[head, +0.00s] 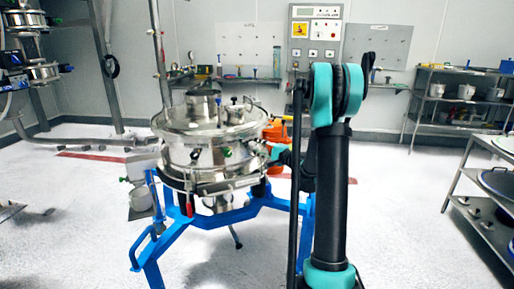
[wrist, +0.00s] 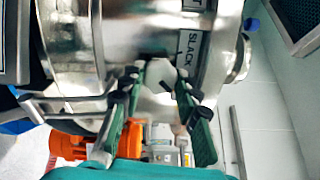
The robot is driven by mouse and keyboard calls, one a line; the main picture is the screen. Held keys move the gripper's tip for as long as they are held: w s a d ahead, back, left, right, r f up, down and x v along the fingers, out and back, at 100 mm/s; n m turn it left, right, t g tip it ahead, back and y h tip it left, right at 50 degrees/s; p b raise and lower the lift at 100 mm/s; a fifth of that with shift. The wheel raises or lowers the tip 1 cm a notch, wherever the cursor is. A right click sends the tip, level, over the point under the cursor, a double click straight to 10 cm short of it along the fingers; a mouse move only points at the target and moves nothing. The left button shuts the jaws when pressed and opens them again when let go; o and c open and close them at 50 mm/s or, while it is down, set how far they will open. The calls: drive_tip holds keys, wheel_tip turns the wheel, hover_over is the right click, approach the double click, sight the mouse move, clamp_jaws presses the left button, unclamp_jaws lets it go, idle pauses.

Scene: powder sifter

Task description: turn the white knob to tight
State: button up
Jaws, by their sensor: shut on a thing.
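The white knob (wrist: 160,73) sits on the side of the shiny steel sifter, between my fingertips in the wrist view. My gripper (wrist: 158,90) is shut on it, with one dark-tipped green finger on either side. A label reading "SLACK" (wrist: 185,48) is just right of the knob, and part of another label shows above it. In the head view my gripper (head: 268,152) reaches the right side of the sifter (head: 200,155). The knob cannot be made out there. The knob's turn angle is hard to tell.
The sifter stands on a blue frame (head: 180,226). An orange part (head: 277,133) is behind my gripper. A wall control panel (head: 315,35) is at the back. Metal shelves (head: 455,100) stand at the right. White floor is open at front left.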

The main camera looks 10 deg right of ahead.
idle(0.3)
drive_tip(key=o, duration=1.2)
drive_tip(key=shift+c, duration=0.2)
drive_tip(key=v, duration=1.2)
